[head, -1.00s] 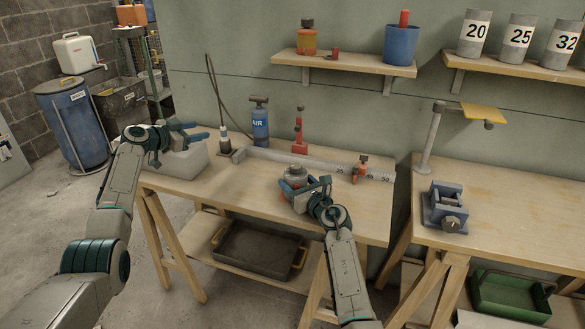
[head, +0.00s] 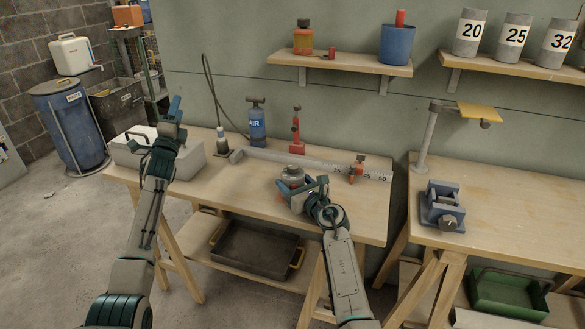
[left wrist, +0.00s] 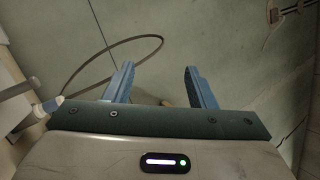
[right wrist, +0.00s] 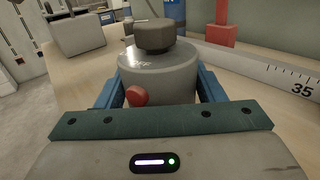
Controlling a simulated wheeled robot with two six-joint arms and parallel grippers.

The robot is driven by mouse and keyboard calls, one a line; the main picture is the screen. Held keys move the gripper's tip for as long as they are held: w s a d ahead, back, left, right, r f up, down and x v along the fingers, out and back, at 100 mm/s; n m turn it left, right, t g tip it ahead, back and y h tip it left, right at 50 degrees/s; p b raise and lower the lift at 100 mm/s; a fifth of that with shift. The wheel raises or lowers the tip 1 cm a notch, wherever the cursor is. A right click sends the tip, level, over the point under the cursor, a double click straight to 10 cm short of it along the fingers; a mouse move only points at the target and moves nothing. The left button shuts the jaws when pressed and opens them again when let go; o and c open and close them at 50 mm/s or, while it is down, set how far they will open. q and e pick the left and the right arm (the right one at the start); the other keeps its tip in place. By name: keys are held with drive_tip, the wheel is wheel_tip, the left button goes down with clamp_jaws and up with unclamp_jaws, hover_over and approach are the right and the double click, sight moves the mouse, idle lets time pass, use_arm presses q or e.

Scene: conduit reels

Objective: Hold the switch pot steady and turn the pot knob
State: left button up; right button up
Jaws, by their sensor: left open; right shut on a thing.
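The switch pot is a grey cylinder with a red button on its side. In the head view the pot (head: 291,183) stands on the left bench, partly hidden by my right gripper (head: 306,192). In the right wrist view the pot (right wrist: 158,70) sits between the blue fingers of my right gripper (right wrist: 160,92), which is shut on its body. The dark pot knob (right wrist: 154,35) is on top, with nothing touching it. My left gripper (head: 174,120) is open and empty, raised by the grey box left of the pot. The left wrist view shows its spread fingers (left wrist: 160,85) and the wall.
A grey box (head: 188,158) lies at the bench's left end. A blue air pump (head: 256,124), a red tool (head: 295,132) and a marked ruler (head: 320,164) are behind the pot. A blue vise (head: 441,207) stands on the right bench.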

use_arm(q)
drive_tip(key=s+d+f+m+g+h, duration=0.15)
drive_tip(key=s+d+m+h, duration=0.35)
drive_tip(key=d+m+h, duration=0.5)
drive_tip(key=m+g+h, duration=0.4)
drive_tip(key=m+g, duration=0.9)
drive_tip(key=m, duration=0.3)
approach(288, 169)
drive_tip(key=x, duration=1.1)
drive_tip(key=shift+w+d, duration=0.2)
drive_tip(key=c, duration=1)
drive_tip(key=shift+o, duration=0.2)
drive_tip(key=shift+f, duration=0.1)
